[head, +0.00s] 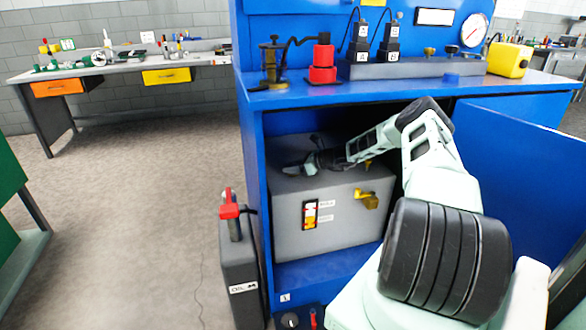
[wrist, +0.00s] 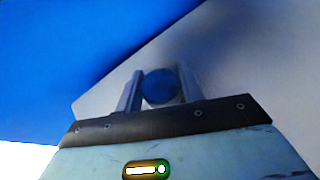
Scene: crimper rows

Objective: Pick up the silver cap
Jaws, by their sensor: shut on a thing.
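My gripper (head: 298,168) reaches into the open blue cabinet, just over the top of a grey box. In the wrist view my gripper (wrist: 160,84) has its two fingers on either side of a round cap (wrist: 160,87) and is shut on it. The cap looks dark blue and shaded there, so I cannot confirm that it is silver. In the head view I cannot make out the cap; the gripper and distance hide it. I cannot tell whether the cap still touches the box.
The grey box (head: 333,238) has a brass latch and a red-yellow switch plate. The blue cabinet's top shelf (head: 330,97) lies above my arm, and its blue door (head: 525,165) stands open at right. A grey canister (head: 240,265) stands left of the cabinet.

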